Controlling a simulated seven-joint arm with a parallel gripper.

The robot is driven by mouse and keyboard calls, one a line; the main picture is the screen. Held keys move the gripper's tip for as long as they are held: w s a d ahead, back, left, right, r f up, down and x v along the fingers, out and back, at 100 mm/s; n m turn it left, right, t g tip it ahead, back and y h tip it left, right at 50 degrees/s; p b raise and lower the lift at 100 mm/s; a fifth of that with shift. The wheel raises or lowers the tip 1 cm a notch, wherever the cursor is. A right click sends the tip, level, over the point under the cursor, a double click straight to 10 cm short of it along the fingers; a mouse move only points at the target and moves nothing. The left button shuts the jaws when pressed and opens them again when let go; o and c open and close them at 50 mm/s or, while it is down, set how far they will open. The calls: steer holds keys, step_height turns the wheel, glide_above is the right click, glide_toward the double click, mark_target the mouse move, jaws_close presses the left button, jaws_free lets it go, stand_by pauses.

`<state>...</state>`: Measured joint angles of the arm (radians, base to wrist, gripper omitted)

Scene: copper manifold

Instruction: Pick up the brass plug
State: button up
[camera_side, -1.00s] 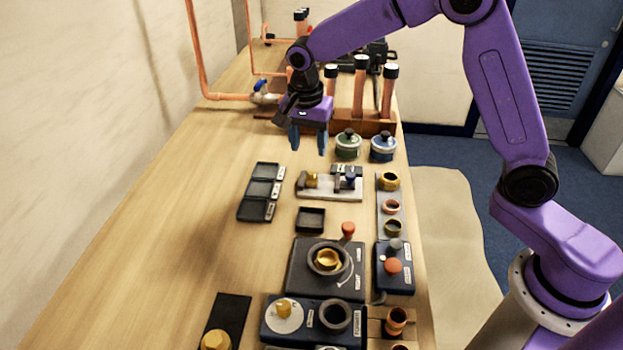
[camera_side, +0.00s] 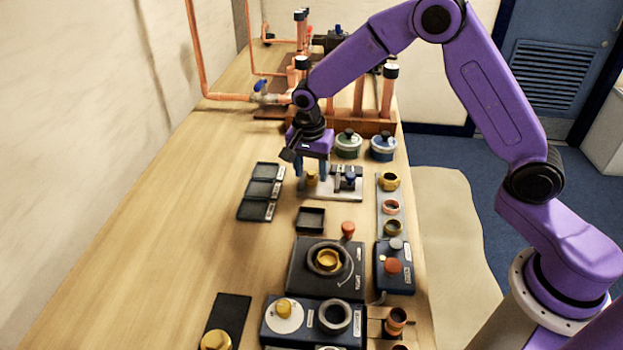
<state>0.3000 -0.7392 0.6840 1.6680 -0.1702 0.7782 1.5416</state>
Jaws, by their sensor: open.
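A small brass piece (camera_side: 311,180), which looks like the brass plug, stands at the left end of a pale metal fixture plate (camera_side: 335,195). My gripper (camera_side: 312,176) is open and points down over that end of the plate. Its fingers appear on either side of the brass piece, and I cannot tell whether they touch it. The gripper body hides the top of the piece. Other brass parts are a knob-like piece on a white disc (camera_side: 284,308), one inside a dark ring (camera_side: 328,260), and one on a black mat (camera_side: 216,341).
A dark blue clamp (camera_side: 350,180) stands on the plate's right half. Green (camera_side: 347,146) and blue (camera_side: 383,148) pots are behind it. Black trays (camera_side: 264,188) lie to the left, and a small black box (camera_side: 310,219) is in front. The table's left side is clear.

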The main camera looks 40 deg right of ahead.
jaws_close()
